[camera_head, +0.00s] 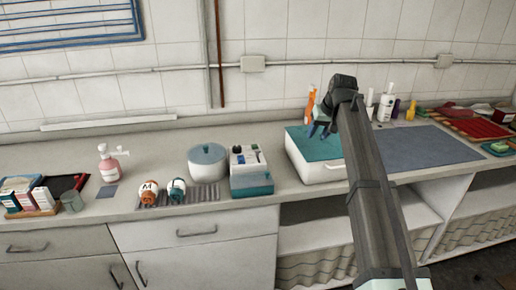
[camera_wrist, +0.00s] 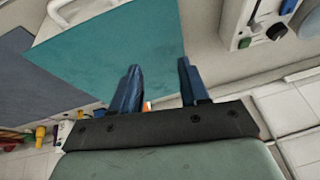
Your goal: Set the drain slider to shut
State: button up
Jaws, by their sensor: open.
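A white control panel (camera_head: 243,155) with small dark, blue and green parts sits on a teal-fronted box (camera_head: 251,185) on the counter. It also shows cut off at the upper right of the wrist view, with a green knob (camera_wrist: 277,31) and a dark knob (camera_wrist: 243,43). I cannot tell which part is the drain slider or its setting. My gripper (camera_head: 318,130) is open and empty, to the right of the panel and above the teal-topped basin (camera_head: 314,144). In the wrist view, the blue fingers (camera_wrist: 160,82) stand apart over the teal surface (camera_wrist: 120,45).
Left of the panel stand a lidded pot (camera_head: 207,160), two jars on a ribbed mat (camera_head: 205,194) and a pink soap bottle (camera_head: 110,165). Bottles (camera_head: 386,104) and a grey mat (camera_head: 428,146) lie to the right. The air above the panel looks clear.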

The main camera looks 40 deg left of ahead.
aim_at(257, 150)
jog(key=s+a+r+n, duration=0.2)
jog(key=s+a, duration=0.3)
jog(key=a, duration=0.3)
jog(key=s+a+r+n, duration=0.2)
jog(key=s+a+n, duration=0.1)
jog(key=s+a, duration=0.3)
jog(key=shift+g, duration=0.3)
jog(key=x, duration=1.4)
jog(key=shift+w+a+f, duration=0.1)
jog(key=shift+w+a, duration=0.2)
jog(key=shift+a, duration=0.2)
jog(key=shift+c, duration=0.3)
grip_shut()
